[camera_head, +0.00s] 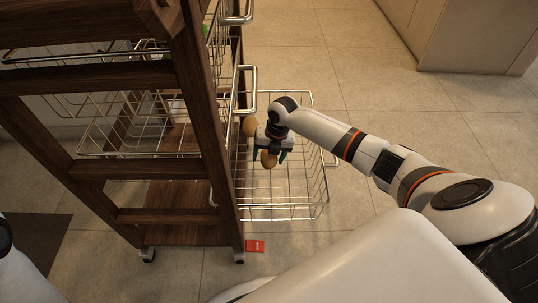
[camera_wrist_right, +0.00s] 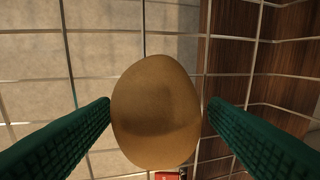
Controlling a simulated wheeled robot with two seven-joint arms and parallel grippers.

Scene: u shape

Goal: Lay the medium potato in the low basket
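A brown, rounded potato (camera_wrist_right: 156,110) sits between the green fingers of my right gripper (camera_head: 271,152) in the right wrist view. The fingertips appear to press on both its sides. In the head view this potato (camera_head: 268,160) shows just below the gripper, over the pulled-out low wire basket (camera_head: 300,205). Wire mesh shows behind the potato in the wrist view. I cannot tell how far it is above the basket floor. A second brown, potato-like thing (camera_head: 249,126) shows left of the gripper, partly hidden. My left gripper is out of view.
A dark wooden rack (camera_head: 205,120) with other wire baskets (camera_head: 125,140) stands left of the low basket. A metal handle (camera_head: 246,90) juts out near the gripper. A red card (camera_head: 255,246) lies on the floor. The tiled floor to the right is clear.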

